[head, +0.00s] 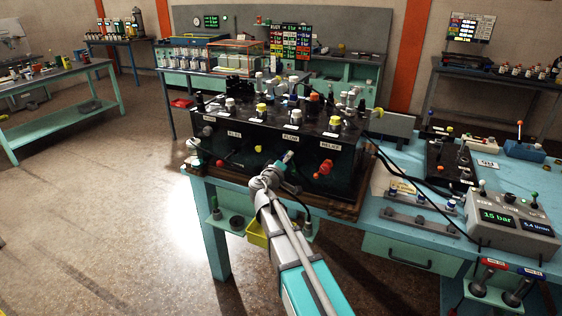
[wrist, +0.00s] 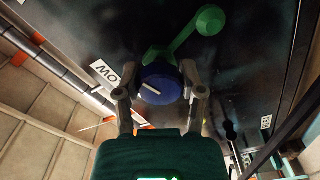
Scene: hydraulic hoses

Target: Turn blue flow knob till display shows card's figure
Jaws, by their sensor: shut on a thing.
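The blue flow knob (wrist: 160,84) with a white pointer line shows in the wrist view on a dark panel. My gripper (wrist: 163,78) has a finger on each side of it and is shut on it. In the head view my gripper (head: 287,158) is at the front face of the black hydraulic block (head: 225,145), below the FLOW label, and hides the knob. The grey display box (head: 512,238) at the right shows "15 bar" on one screen (head: 496,217) and what looks like "5.4 l/min" on the other (head: 538,227). A small white card (head: 487,163) on the bench is too small to read surely.
A red knob (head: 326,167) sits just right of my gripper under the RELIEF label. A green lever (wrist: 208,20) is close beside the blue knob. Black hoses (head: 405,178) run from the block across the blue bench (head: 370,235). Open floor lies at left.

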